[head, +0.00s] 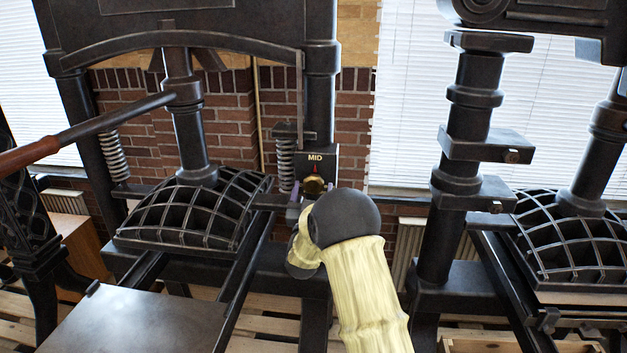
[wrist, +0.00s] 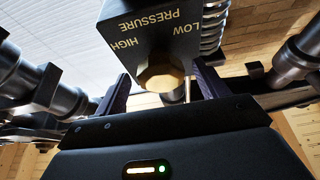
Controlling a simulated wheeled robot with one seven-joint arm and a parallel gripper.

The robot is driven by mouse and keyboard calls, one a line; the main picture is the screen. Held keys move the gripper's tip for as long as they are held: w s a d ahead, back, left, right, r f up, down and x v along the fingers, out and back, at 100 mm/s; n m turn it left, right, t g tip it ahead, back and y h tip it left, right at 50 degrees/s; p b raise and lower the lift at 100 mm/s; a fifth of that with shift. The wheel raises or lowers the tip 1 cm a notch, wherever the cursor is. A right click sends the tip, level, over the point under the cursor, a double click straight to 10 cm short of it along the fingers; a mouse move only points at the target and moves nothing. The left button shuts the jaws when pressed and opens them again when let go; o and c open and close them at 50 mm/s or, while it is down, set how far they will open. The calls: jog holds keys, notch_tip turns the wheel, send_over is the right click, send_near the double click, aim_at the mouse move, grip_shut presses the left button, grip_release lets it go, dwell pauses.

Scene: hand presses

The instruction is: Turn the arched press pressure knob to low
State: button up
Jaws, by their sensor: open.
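The arched press (head: 180,42) is black and stands at the left of the head view. Its pressure box (head: 318,160) is on the right column, with the label MID and a small red mark above a brass knob (head: 314,186). In the wrist view the box (wrist: 150,32) reads PRESSURE, HIGH and LOW upside down, and the faceted knob (wrist: 160,74) is below the lettering. My gripper (wrist: 164,84) is open, with one finger on each side of the knob. Contact cannot be told. In the head view my arm hides most of the gripper.
A coiled spring (head: 286,163) hangs close left of the box. A long lever (head: 100,125) crosses the left side. A second press (head: 460,150) stands at the right. A flat metal bed (head: 140,320) lies at the lower left. Brick wall and window blinds are behind.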

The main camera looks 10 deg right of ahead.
jog(key=shift+x, duration=1.15)
jog(key=c, duration=1)
jog(key=shift+o, duration=0.2)
